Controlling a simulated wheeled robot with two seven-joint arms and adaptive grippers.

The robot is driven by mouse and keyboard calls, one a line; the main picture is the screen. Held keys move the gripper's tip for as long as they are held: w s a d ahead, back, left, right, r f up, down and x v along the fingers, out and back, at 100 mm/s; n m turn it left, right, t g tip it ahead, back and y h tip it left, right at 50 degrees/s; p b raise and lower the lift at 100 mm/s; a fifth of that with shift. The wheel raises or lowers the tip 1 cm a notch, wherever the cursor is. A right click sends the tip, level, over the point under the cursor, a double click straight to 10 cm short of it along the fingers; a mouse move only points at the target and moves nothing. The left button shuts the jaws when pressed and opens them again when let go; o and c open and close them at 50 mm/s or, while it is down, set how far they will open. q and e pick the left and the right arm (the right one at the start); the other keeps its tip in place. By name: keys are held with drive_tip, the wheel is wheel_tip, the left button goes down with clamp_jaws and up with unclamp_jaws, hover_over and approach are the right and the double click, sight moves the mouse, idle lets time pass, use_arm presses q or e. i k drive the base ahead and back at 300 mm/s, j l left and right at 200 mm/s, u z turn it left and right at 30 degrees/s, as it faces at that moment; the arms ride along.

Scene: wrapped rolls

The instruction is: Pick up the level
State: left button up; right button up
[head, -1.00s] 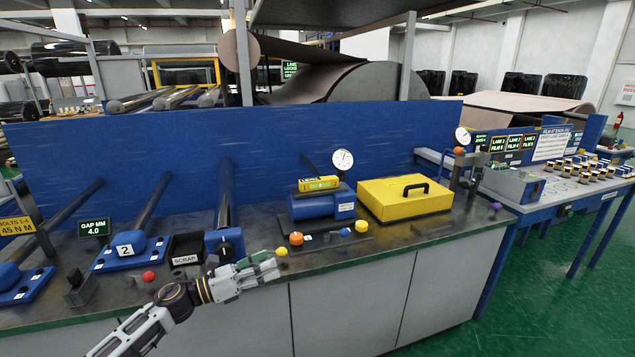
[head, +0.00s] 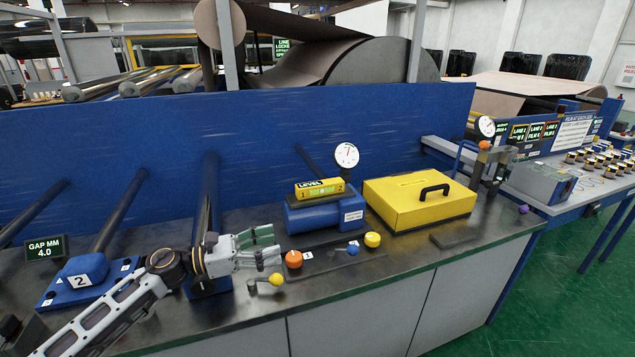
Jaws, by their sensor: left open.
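The level (head: 319,188) is a small yellow block with a black label reading LEVEL and a green vial. It lies on top of a blue cylindrical block (head: 327,214) on the dark bench. My left gripper (head: 277,244) is open and empty. It is over the bench to the left of the blue block, lower than the level and apart from it. My right gripper is not in view.
A yellow case (head: 418,204) with a black handle stands right of the level. A dial gauge (head: 346,155) rises behind it. Orange (head: 293,259), blue and yellow knobs sit in front. A blue panel (head: 120,150) closes the back.

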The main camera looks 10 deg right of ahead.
sight(335, 185)
drive_tip(key=i, duration=0.85)
